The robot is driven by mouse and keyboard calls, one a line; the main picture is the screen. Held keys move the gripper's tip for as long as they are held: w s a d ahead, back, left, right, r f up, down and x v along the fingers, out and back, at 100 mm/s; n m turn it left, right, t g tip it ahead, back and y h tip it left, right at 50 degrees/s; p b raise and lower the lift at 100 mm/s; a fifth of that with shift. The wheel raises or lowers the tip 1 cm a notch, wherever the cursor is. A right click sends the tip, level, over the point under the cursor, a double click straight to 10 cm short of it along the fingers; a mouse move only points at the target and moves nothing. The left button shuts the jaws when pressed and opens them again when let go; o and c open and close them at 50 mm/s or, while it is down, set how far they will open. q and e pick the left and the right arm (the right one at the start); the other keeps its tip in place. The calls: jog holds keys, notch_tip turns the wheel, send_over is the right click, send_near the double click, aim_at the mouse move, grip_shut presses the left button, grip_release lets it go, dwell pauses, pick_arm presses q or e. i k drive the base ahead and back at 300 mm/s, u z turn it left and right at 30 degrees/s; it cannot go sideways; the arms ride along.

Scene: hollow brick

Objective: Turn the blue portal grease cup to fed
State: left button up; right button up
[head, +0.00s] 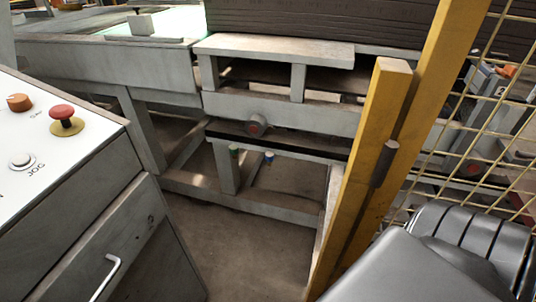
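A small blue cup (269,157) shows under the front beam of the grey machine frame, a little right of the middle post. I take it for the blue grease cup; it is too small to tell which way it is turned. A similar small green cup (234,150) sits to its left, at the top of the post. Neither of my grippers is in view, and nothing touches either cup.
A control console (75,165) with a red mushroom button (65,118) stands at left. A yellow post (368,165) and mesh fence (478,120) stand at right. A dark grey ribbed shape (470,235) fills the lower right. Bare floor (250,250) lies between console and post.

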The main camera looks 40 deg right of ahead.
aim_at(269, 155)
jog(key=z, duration=2.15)
jog(key=i, duration=0.45)
jog(key=z, duration=0.25)
